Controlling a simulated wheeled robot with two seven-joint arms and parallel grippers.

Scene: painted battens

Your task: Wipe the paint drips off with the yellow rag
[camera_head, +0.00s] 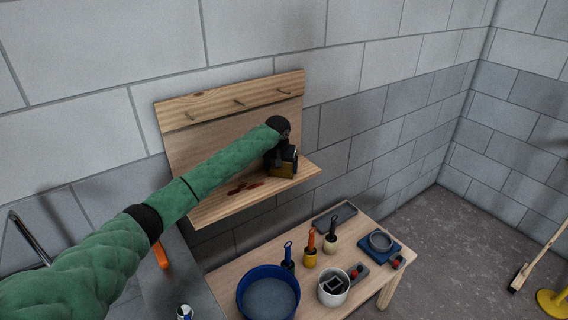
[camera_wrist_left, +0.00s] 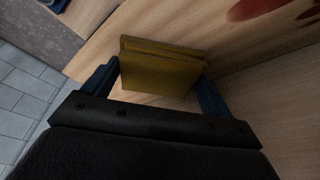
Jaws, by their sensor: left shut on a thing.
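My left gripper (camera_head: 284,160) is at the right part of the wooden wall shelf (camera_head: 215,206). In the left wrist view, my left gripper (camera_wrist_left: 160,88) is shut on the yellow rag (camera_wrist_left: 162,66), which is folded into a block between the two fingers. The rag also shows in the head view (camera_head: 281,170), just below the gripper, at the shelf board. Dark red paint drips (camera_head: 244,187) lie on the board to the left of the rag. They also show as red patches (camera_wrist_left: 255,9) in the left wrist view, apart from the rag. My right gripper is out of view.
The shelf has a back panel with several pegs (camera_head: 239,103). Below stands a wooden table (camera_head: 228,272) with a blue tub (camera_head: 268,292), a white pot (camera_head: 333,287), several handled tools (camera_head: 310,249) and a blue tray (camera_head: 379,247). A broom (camera_head: 538,262) stands at the right.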

